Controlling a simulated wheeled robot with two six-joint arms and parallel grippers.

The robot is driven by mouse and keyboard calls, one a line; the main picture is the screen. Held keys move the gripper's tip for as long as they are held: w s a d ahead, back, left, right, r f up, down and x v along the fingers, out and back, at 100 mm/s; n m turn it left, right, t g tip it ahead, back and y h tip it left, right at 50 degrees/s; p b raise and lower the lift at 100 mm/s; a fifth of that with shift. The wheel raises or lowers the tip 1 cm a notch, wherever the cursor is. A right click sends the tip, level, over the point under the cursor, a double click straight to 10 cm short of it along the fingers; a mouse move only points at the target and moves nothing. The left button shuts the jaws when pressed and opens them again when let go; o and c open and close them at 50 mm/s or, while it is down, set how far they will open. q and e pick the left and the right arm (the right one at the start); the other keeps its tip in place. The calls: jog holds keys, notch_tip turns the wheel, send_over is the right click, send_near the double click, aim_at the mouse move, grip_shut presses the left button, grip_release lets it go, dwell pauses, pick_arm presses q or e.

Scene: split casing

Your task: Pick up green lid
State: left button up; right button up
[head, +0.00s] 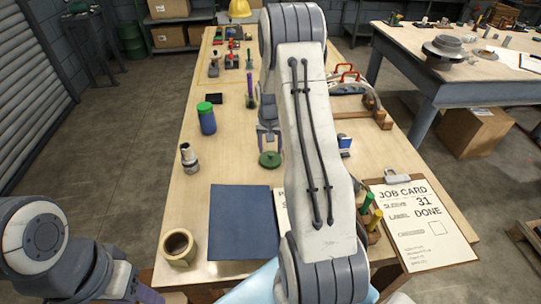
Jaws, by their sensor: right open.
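A round, flat green lid (269,160) with a small raised knob lies on the wooden table near its middle. My right gripper (268,148) is open and points down just above and behind the lid. Nothing shows between its fingers, and I cannot tell whether they touch the lid. My right arm crosses the middle of the view and hides part of the table. My left arm shows at the lower left, but its gripper is out of the picture.
A blue jar with a green top (207,122) stands left of the lid. A job card clipboard (425,235) sits at right. Bare table surrounds the lid's left.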

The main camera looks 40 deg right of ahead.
notch_tip(320, 180, down, 2)
jog(key=shift+d, duration=0.1)
grip_shut()
